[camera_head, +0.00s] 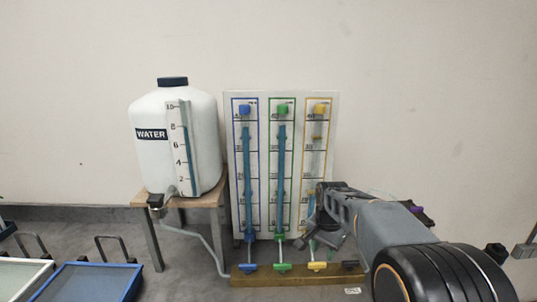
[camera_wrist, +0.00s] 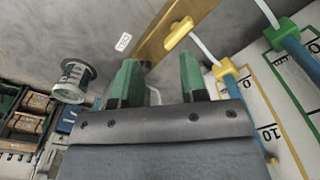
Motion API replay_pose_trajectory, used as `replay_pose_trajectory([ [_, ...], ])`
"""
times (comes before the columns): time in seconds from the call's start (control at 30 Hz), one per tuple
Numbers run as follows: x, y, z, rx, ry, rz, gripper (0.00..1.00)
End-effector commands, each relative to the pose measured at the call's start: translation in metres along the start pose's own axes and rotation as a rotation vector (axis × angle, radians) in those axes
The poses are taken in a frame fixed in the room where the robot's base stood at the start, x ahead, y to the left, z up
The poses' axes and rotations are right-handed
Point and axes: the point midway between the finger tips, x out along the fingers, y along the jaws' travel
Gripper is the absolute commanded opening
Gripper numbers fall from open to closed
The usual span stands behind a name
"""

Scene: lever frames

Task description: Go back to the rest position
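My gripper (camera_head: 322,238) is in front of the lower right of the gauge panel (camera_head: 262,165), close to the yellow lever (camera_head: 317,266). In the wrist view my gripper (camera_wrist: 158,80) shows two green fingers spread apart with a gap between them. Nothing is held between them. The yellow lever (camera_wrist: 178,35) lies beyond the fingertips on a brown wooden beam (camera_wrist: 155,45), apart from them. My arm hides part of the panel's lower right edge in the head view.
A white water tank (camera_head: 160,140) stands on a small wooden table (camera_head: 205,200) at left. A blue lever (camera_head: 247,267) and green lever (camera_head: 282,267) sit on the beam. The wall above my arm is clear.

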Motion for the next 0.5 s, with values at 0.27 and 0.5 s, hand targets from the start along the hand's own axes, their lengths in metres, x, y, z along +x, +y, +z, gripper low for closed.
replay_pose_trajectory([
  [0.27, -0.003, 0.081, 0.090, -0.649, 0.133, -0.058, 0.39],
  [0.5, -0.002, 0.120, 0.133, -0.744, 0.225, -0.086, 0.39],
])
